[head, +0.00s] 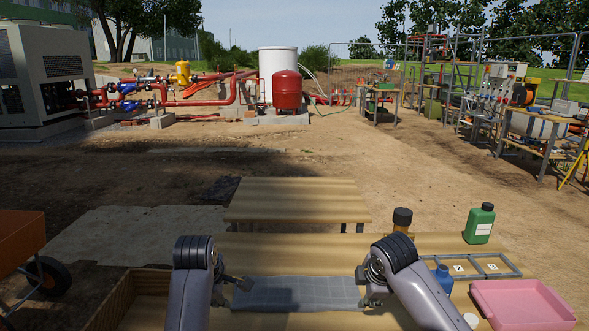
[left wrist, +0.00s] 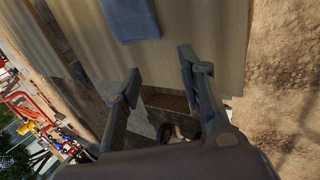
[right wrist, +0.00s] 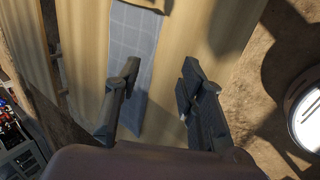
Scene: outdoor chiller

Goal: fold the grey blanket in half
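The grey-blue blanket (head: 300,293) lies flat on the front wooden table between my two arms. It shows a faint grid of lines. In the left wrist view the blanket (left wrist: 130,18) lies beyond the fingertips, and bare wood shows between them. My left gripper (head: 238,284) is open and empty at the blanket's left end. My right gripper (head: 370,287) is open and empty at its right end. In the right wrist view the blanket (right wrist: 138,45) runs past the left finger, partly hidden by it. Contact with either gripper cannot be told.
To the right stand a dark-capped amber bottle (head: 402,222), a green jug (head: 480,223), a blue bottle (head: 443,278), a grey numbered frame (head: 510,268) and a pink tray (head: 560,316). A second wooden table (head: 297,198) stands behind. A wooden-walled box (head: 118,298) is at left.

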